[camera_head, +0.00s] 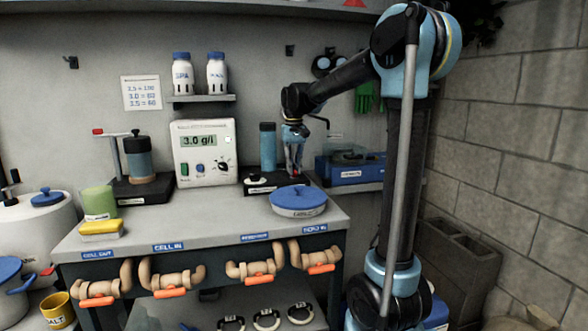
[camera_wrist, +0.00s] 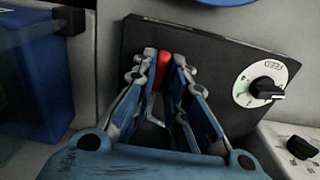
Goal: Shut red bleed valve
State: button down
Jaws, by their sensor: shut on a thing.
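A red handle (camera_wrist: 163,70), which looks like the red bleed valve, stands between the fingers of my gripper (camera_wrist: 165,60) in the wrist view. My gripper is shut on it, with one blue-padded finger on each side. The valve's lower part is mostly hidden by the fingers. In the head view my gripper (camera_head: 294,172) points down beside a dark blue cylinder (camera_head: 268,147), over the back right of the bench; only a little red shows there. The handle's exact angle is hard to tell.
A black panel with a white dial (camera_wrist: 266,92) lies behind my gripper in the wrist view. A round blue-lidded container (camera_head: 298,200) stands in front on the bench (camera_head: 215,218). A blue toolbox (camera_head: 350,168) is at right. Orange-handled valves (camera_head: 258,270) line the bench front.

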jog(key=shift+w, duration=0.1)
jog(key=c, duration=1.6)
grip_release()
notch_tip(320, 180, up, 12)
jog(key=shift+f, duration=0.1)
